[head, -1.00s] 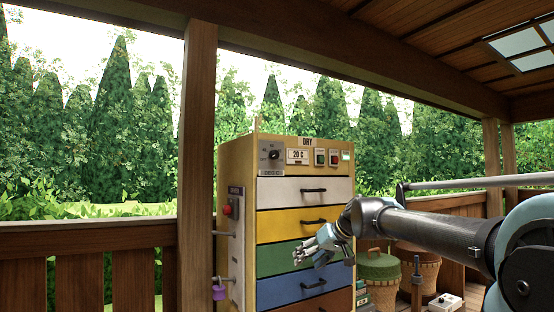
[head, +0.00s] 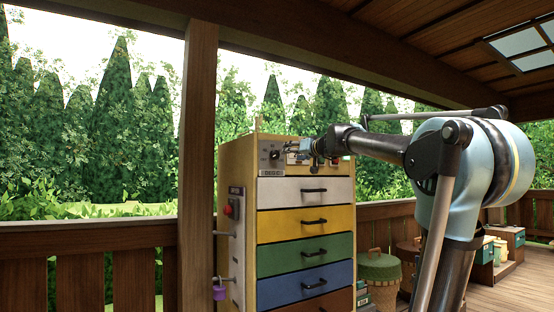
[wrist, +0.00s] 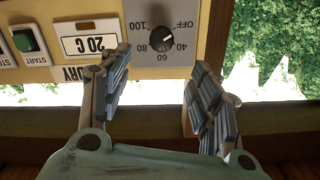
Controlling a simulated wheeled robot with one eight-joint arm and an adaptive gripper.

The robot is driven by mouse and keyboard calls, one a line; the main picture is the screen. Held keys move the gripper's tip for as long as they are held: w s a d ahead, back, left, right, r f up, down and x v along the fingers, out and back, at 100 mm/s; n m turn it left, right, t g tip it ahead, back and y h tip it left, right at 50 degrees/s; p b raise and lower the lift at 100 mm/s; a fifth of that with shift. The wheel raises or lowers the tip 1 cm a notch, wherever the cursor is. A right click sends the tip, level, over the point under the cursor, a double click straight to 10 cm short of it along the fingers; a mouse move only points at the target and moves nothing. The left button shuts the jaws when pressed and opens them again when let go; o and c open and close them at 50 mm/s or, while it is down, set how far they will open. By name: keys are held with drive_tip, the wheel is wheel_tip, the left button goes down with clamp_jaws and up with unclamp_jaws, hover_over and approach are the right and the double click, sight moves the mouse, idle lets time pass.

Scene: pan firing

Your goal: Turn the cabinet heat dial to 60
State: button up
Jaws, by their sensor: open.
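The heat dial is a black round knob (wrist: 162,39) on a grey plate (wrist: 185,62) marked OFF, 40, 60, 80 and 100. Its white mark points to the right side in the wrist view, toward the OFF and 40 side; the exact setting is hard to tell. The dial also shows in the head view (head: 275,155) at the cabinet's (head: 237,165) top left. My gripper (wrist: 160,62) is open and empty, its two fingers apart on either side below the dial in the wrist view. In the head view my gripper (head: 300,147) is just right of the dial, covering part of the panel.
A display (wrist: 90,44) reading 20 C and a green START button (wrist: 27,40) lie beside the dial. Coloured drawers with black handles sit below the panel. A red button (head: 229,210) is on the cabinet's left side. A wooden post (head: 197,130) stands to the left.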

sight(277, 154)
drive_tip(key=x, duration=1.4)
drive_tip(key=shift+w+a, duration=0.15)
drive_tip(key=shift+w, duration=0.05)
drive_tip(key=c, duration=1)
